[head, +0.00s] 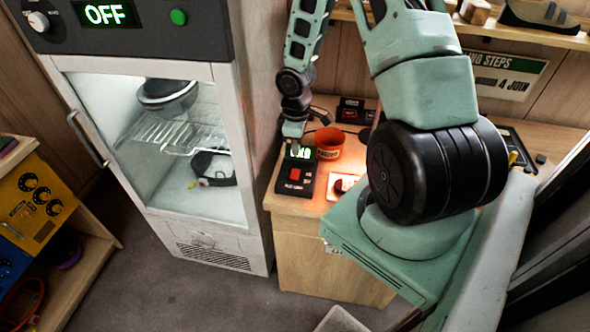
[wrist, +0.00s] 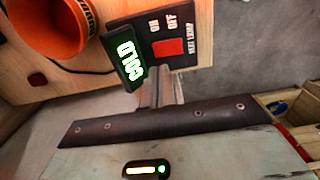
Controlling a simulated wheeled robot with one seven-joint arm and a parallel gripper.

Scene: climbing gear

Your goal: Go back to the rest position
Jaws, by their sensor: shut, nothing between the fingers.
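My gripper (head: 293,129) is over the near counter, just above the heat lamp control box (head: 294,180). In the wrist view my gripper (wrist: 160,92) has its fingers together, with nothing between them. The fingertips are close to the lower edge of the box; I cannot tell if they touch it. The box has a red switch (wrist: 167,48) with ON and OFF labels and a green display (wrist: 129,61) that reads COLD. My arm reaches down from the top of the head view.
A yellow panel with knobs (head: 35,200) is far left. The floor (head: 150,285) in front is clear.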

